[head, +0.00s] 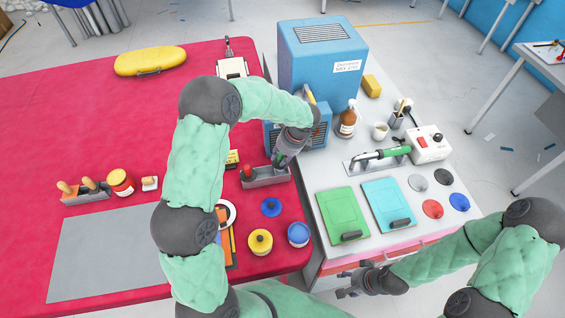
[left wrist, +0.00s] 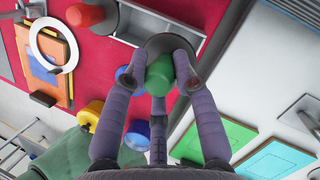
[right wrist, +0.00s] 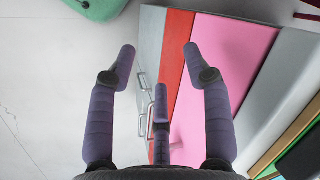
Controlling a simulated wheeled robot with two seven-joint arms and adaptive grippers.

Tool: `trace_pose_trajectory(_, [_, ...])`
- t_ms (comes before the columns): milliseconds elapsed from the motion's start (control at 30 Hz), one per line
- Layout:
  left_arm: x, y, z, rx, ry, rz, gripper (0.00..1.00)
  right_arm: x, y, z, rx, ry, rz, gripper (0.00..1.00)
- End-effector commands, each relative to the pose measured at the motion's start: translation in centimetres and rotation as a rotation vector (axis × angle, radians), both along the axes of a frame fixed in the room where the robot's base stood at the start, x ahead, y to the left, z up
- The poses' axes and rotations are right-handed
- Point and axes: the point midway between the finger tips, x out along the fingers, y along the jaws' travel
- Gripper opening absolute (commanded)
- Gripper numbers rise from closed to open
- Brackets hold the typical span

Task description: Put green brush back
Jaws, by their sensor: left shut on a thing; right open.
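My left gripper (head: 284,157) is shut on the green brush (left wrist: 159,73), whose rounded green handle sits between the fingers in the left wrist view. A dark round part shows beyond the handle. The grey holder (head: 262,182) stands on the red mat at the right side, with a red-topped brush (head: 247,170) in its left end. The holder also shows in the left wrist view (left wrist: 119,37), partly covered by the held brush. I cannot tell whether the brush touches the holder. My right gripper (head: 358,281) is open and empty beside the drawer cabinet.
Yellow (head: 260,243) and blue (head: 298,235) jars stand near the mat's front edge. Green (head: 342,214) and cyan (head: 388,204) boards lie on the white top. A blue machine (head: 321,65) and a brown bottle (head: 347,120) stand behind. A grey sheet (head: 105,252) lies left.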

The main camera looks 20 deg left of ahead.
Motion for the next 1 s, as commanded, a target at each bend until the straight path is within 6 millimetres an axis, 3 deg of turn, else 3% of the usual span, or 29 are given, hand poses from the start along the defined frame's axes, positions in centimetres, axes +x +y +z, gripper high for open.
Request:
trace_pose_trajectory(267, [1.2,-0.1,-1.5,0.0,0.001,0.0,0.0,0.0,0.0,-0.3,0.0,0.0,0.0,0.5])
trace_pose_trajectory(500, [1.1,-0.1,-4.4,0.0,0.0,0.0,0.0,0.0,0.0,-1.1,0.0,0.0,0.0,0.5])
trace_pose_trajectory(1000, [1.1,-0.1,-5.0,0.0,0.0,0.0,0.0,0.0,0.0,-1.4,0.0,0.0,0.0,0.5])
